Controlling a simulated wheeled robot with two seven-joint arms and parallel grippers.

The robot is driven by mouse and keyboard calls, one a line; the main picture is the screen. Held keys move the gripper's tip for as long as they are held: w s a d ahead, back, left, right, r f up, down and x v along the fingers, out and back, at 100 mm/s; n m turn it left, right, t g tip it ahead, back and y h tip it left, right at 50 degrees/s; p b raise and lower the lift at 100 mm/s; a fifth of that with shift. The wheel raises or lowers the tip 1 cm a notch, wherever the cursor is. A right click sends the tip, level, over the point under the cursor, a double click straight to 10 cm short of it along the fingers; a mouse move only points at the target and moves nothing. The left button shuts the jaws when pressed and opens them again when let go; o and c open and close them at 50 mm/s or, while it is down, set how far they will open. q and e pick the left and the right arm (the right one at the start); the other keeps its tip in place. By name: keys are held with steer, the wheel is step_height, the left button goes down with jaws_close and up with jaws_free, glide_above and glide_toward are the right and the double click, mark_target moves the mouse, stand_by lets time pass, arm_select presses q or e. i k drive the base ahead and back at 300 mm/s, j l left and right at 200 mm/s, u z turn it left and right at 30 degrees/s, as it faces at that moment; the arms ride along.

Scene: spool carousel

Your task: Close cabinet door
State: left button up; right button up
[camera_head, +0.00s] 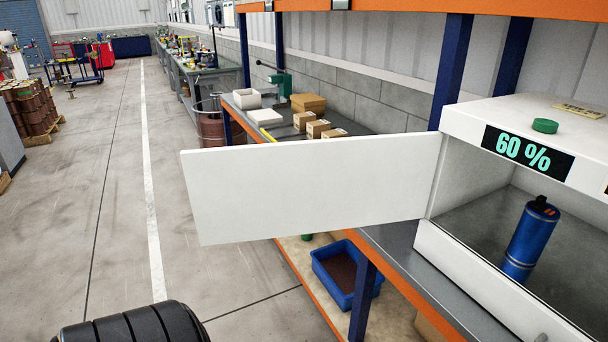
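The cabinet (470,118) is a white box on the shelf at the right, with a black "60 %" display on its front. Its white door (310,188) stands wide open, swung out to the left of the opening. Inside the cabinet a blue cylinder (529,240) with a dark top stands slightly tilted on the grey floor. A black ribbed part at the bottom left edge looks like part of my own arm. Neither gripper shows in the view.
The orange and blue shelf rack holds cardboard boxes (311,121) behind the door. A blue bin (344,272) sits on the lower shelf. A green cap (545,126) lies on top of the cabinet.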

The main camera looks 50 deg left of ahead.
mark_target(275, 190)
steer(key=k+j+z, duration=0.15)
steer(key=j, duration=0.3)
steer(key=j+z, duration=0.1)
steer(key=j, duration=0.3)
steer(key=k+j+z, duration=0.15)
steer(key=j, duration=0.3)
steer(key=k+j+z, duration=0.15)
steer(key=j, duration=0.25)
steer(key=k+j+z, duration=0.25)
steer(key=k+j, duration=0.2)
steer(key=j, duration=0.25)
